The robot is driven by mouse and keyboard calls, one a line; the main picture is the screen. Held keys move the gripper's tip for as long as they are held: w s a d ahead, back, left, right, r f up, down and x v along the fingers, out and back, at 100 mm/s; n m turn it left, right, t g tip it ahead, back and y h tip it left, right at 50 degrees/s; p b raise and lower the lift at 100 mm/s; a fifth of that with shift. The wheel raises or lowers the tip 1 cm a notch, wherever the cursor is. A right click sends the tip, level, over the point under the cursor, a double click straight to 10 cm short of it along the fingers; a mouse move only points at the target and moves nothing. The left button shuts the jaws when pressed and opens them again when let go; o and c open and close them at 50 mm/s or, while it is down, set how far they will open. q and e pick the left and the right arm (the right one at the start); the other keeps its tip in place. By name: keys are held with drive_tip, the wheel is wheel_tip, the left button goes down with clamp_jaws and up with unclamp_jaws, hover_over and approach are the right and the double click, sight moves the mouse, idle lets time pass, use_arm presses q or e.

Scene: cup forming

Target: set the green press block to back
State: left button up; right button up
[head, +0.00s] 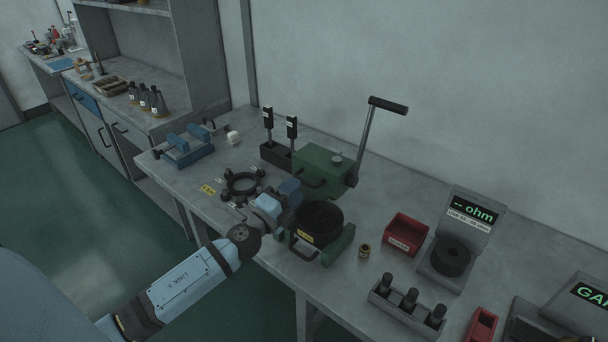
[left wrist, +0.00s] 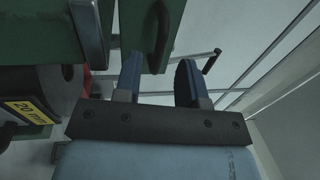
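The green press block (head: 322,168) with its long black-gripped lever (head: 388,104) stands on the bench near the wall. A dark handle (head: 312,182) is on its front; it also shows in the left wrist view (left wrist: 160,38). My left gripper (head: 293,187) is in front of the block, beside the round black die (head: 319,218). In the left wrist view its two blue fingers (left wrist: 160,80) are apart, with the dark handle between or just beyond them. I cannot tell whether they touch it. The right gripper is not clearly seen.
A green base with a front handle (head: 303,248) holds the die. A black ring fixture (head: 241,184) and blue fixture (head: 183,150) lie left. A red bin (head: 404,234), ohm meter (head: 464,226) and peg rack (head: 405,304) stand right. The bench's front edge is close.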

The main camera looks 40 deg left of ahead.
sight(304, 181)
use_arm(q)
drive_tip(key=shift+w+d+r+p, duration=0.1)
drive_tip(key=shift+w+r+p, duration=0.1)
drive_tip(key=shift+w, duration=0.85)
drive_tip(key=shift+w+d+r+p, duration=0.1)
drive_tip(key=shift+w+r+p, duration=0.1)
drive_tip(key=shift+w, duration=0.85)
drive_tip(key=shift+c, duration=0.4)
clamp_jaws()
